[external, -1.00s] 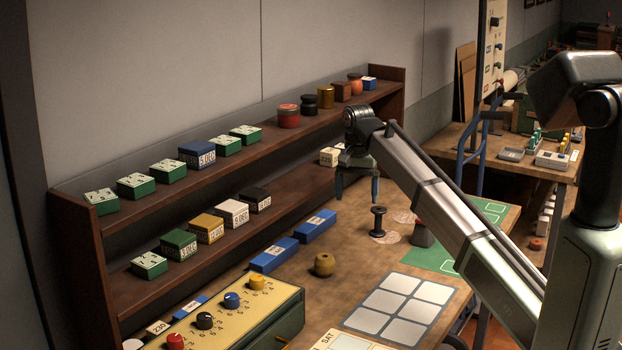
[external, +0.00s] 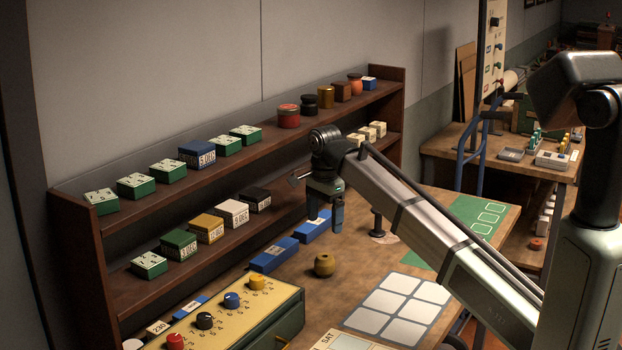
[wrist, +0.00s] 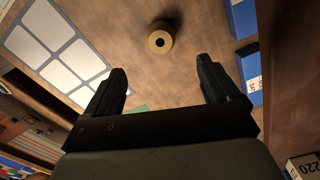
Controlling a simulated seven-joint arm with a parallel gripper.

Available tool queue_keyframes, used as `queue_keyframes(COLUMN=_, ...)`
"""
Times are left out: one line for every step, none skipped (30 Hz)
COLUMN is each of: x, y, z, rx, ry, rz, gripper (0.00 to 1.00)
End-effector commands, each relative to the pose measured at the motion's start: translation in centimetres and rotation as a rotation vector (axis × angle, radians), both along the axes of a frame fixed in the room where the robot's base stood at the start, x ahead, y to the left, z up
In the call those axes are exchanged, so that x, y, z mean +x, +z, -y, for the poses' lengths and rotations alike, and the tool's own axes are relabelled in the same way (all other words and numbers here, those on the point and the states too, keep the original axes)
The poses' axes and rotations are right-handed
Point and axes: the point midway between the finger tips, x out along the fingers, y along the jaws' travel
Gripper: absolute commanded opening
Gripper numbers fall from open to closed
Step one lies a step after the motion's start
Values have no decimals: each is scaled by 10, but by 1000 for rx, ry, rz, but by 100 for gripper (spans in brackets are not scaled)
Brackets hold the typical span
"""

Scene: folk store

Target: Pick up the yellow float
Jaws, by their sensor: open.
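The yellow float (external: 324,264) is a small, round, mustard-yellow piece standing on the wooden bench in the external view. In the wrist view the float (wrist: 160,38) shows from above with a dark hole in its middle, beyond the fingertips and roughly between their lines. My gripper (external: 325,224) points down above the bench, higher than the float and behind it, near the blue boxes. In the wrist view my gripper (wrist: 161,80) has its two dark fingers wide apart with nothing between them.
A black spool (external: 377,226) stands behind, partly hidden by my arm. A panel with coloured knobs (external: 227,318) is at the front left. A mat with pale squares (external: 397,304) lies right of the float. The brown shelf (external: 215,262) holds several small boxes.

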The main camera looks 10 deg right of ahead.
Motion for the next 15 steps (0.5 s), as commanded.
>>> queue_keyframes(x=0, y=0, z=0, rx=1, ry=-78, rz=3, gripper=88)
queue_keyframes(x=1, y=0, z=0, rx=0, ry=-126, rz=4, gripper=88)
queue_keyframes(x=1, y=0, z=0, rx=1, ry=-188, rz=6, gripper=88)
queue_keyframes(x=1, y=0, z=0, rx=2, ry=-231, rz=7, gripper=88)
queue_keyframes(x=2, y=0, z=-1, rx=2, ry=-269, rz=8, gripper=88)
queue_keyframes(x=2, y=0, z=-1, rx=2, ry=-317, rz=9, gripper=88)
queue_keyframes(x=2, y=0, z=-1, rx=2, ry=-348, rz=10, gripper=88)
queue_keyframes(x=2, y=0, z=-1, rx=2, ry=-376, rz=10, gripper=88)
queue_keyframes(x=2, y=0, z=-1, rx=3, ry=-407, rz=11, gripper=88)
queue_keyframes(x=2, y=0, z=-1, rx=2, ry=-425, rz=11, gripper=88)
queue_keyframes(x=2, y=0, z=-1, rx=2, ry=-441, rz=11, gripper=88)
queue_keyframes(x=2, y=-1, z=-1, rx=2, ry=-457, rz=11, gripper=88)
queue_keyframes(x=2, y=-2, z=-1, rx=2, ry=-465, rz=10, gripper=88)
queue_keyframes(x=2, y=-3, z=-1, rx=2, ry=-470, rz=10, gripper=88)
queue_keyframes(x=2, y=-6, z=0, rx=1, ry=-475, rz=10, gripper=88)
